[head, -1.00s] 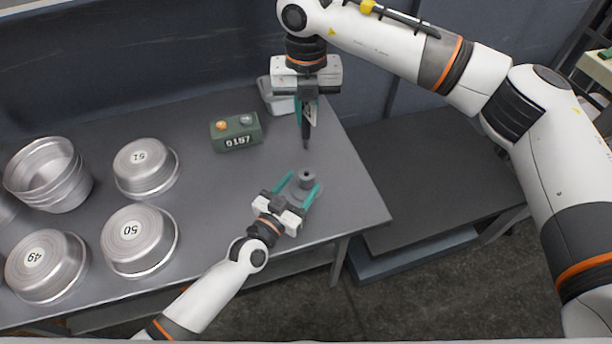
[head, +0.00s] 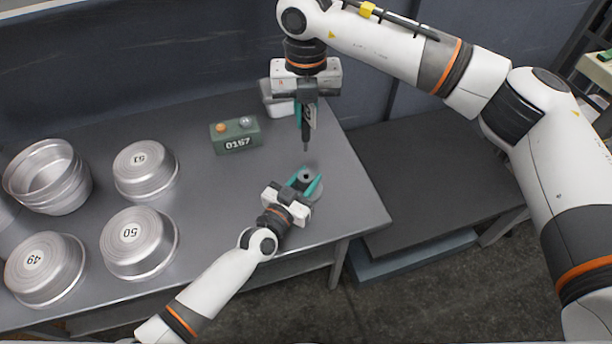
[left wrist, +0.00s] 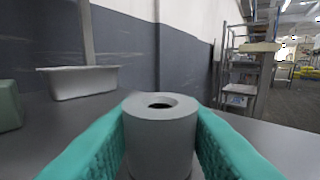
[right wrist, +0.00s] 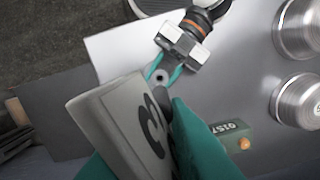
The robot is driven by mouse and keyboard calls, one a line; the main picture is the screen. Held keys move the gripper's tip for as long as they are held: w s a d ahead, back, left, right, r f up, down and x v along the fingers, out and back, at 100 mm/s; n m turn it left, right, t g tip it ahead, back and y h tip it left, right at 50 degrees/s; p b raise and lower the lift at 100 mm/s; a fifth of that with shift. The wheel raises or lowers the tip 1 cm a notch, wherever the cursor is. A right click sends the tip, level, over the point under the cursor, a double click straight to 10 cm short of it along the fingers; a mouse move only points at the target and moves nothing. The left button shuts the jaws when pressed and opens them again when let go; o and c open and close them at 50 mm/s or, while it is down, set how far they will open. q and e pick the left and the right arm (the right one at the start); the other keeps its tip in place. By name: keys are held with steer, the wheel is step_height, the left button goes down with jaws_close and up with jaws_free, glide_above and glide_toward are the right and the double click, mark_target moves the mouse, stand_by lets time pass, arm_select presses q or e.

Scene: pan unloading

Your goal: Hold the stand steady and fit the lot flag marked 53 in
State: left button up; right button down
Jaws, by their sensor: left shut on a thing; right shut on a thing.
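The stand is a grey cylinder with a hole in its top, on a round base on the table; it shows in the left wrist view (left wrist: 160,130) and in the head view (head: 316,192). My left gripper (head: 306,184) is shut on the stand, one teal finger on each side. My right gripper (head: 306,108) is above and behind the stand, shut on the lot flag (right wrist: 125,125). The flag is a pale plate with dark digits, partly hidden by the fingers; I cannot read the whole number. Its dark stem (head: 306,135) points down, apart from the stand.
A green box marked 0157 (head: 236,143) and a pale bin (head: 275,103) stand at the back of the table (head: 215,195). Several metal pans (head: 138,242) fill the left side. A lower dark surface (head: 430,170) lies to the right.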

mark_target(306, 149)
steer(key=shift+n, duration=0.7)
step_height(306, 149, down, 4)
steer(key=shift+w, duration=0.1)
steer(key=shift+f, duration=2.05)
steer(key=shift+f, duration=2.05)
steer(key=c, duration=1.3)
jaws_free()
step_height(306, 149, up, 12)
steer(key=shift+r, duration=0.1)
arm_select(q)
steer(key=o, duration=1.1)
